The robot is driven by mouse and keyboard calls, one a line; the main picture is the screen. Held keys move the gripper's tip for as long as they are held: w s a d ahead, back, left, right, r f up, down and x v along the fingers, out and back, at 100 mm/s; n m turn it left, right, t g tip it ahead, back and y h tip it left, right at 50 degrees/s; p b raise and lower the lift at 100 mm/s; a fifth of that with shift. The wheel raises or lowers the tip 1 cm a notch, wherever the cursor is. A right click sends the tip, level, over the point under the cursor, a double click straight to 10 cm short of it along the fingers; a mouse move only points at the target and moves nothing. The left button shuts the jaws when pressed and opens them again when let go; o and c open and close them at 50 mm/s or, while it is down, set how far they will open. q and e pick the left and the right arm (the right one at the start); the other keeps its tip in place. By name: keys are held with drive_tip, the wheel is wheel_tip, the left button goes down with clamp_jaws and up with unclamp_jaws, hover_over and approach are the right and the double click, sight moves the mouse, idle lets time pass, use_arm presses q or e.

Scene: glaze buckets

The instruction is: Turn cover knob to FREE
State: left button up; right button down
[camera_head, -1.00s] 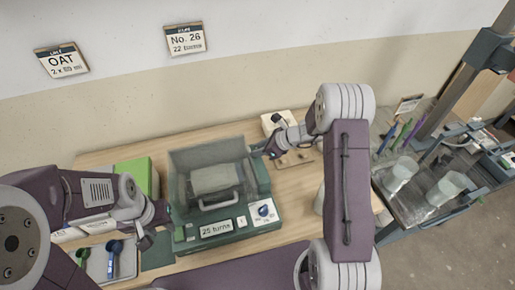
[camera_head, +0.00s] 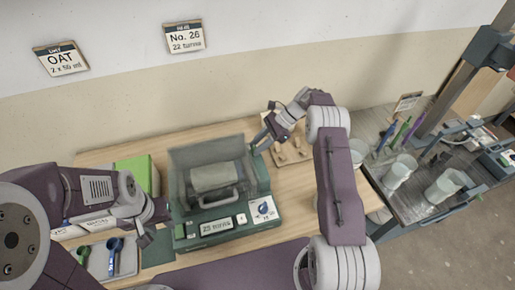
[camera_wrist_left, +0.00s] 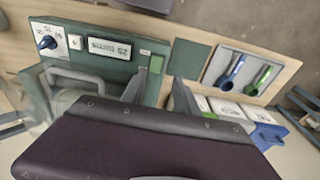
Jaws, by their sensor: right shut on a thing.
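The green machine (camera_head: 197,243) stands on the wooden table with a clear cover (camera_head: 180,165) over a grey drum (camera_head: 212,178). My right gripper (camera_head: 257,146) is at the cover's back right corner, shut on what appears to be the cover knob; the jaws hide the knob and its marking. A dial with a blue pointer (camera_head: 264,208) is on the front panel beside a "25 turns" display (camera_head: 216,227); the dial also shows in the left wrist view (camera_wrist_left: 47,43). My left gripper (camera_head: 150,226) is left of the machine; its fingers are apart and empty in the left wrist view (camera_wrist_left: 157,88).
A wooden board with pegs (camera_head: 290,153) lies behind my right arm. A side table (camera_head: 412,200) at the right holds clear cups.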

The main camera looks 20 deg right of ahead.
drive_tip(key=shift+w+n+g+b, duration=0.1)
drive_tip(key=shift+n+g+b, duration=0.2)
drive_tip(key=shift+n, duration=0.2)
drive_tip(key=shift+r, duration=0.1)
drive_tip(key=c, duration=1)
unclamp_jaws()
drive_tip(key=shift+c, duration=0.2)
